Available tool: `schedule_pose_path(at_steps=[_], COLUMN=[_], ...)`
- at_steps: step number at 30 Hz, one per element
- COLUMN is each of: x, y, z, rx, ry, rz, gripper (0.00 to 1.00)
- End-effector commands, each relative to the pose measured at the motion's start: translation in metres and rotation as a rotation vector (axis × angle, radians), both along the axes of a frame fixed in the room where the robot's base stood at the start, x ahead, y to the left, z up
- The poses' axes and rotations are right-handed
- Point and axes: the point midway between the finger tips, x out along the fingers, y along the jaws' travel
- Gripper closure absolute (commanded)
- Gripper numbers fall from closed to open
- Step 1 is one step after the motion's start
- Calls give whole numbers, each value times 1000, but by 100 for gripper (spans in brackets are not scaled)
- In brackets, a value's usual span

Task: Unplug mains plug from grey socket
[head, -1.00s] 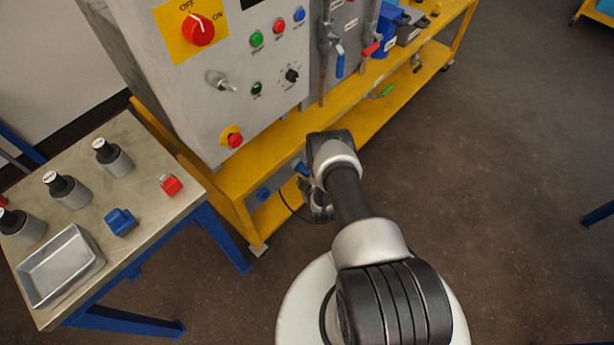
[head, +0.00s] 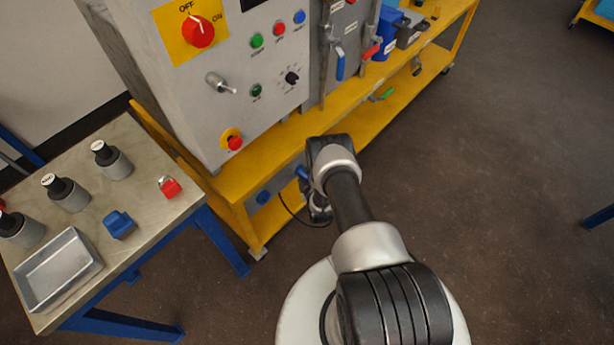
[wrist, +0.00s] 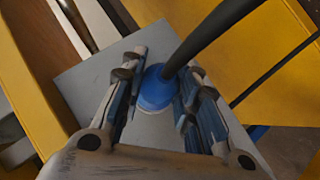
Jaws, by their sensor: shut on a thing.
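The mains plug (wrist: 157,90) is blue and round-backed, with a thick black cable running from it to the upper right in the wrist view. My gripper (wrist: 164,76) has its two fingers on either side of the plug and is shut on it. Behind the plug is a flat grey plate (wrist: 85,82), which looks like the socket's face. I cannot tell whether the plug is fully seated. In the head view my gripper (head: 320,211) is low beside the yellow frame, mostly hidden by my arm.
The yellow frame (head: 245,185) carries the grey control panel (head: 205,105) just above my gripper. A side table (head: 150,165) with several containers stands left.

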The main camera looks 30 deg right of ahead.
Motion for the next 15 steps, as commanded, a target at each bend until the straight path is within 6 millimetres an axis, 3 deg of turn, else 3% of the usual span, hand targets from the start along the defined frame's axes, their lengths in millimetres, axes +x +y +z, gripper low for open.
schedule_pose_path(at_steps=[6, 15], x=[0, -5], y=[0, -2], z=[0, 0], rx=[0, 0], ry=[0, 0], rz=[0, 0], gripper=[98, 98])
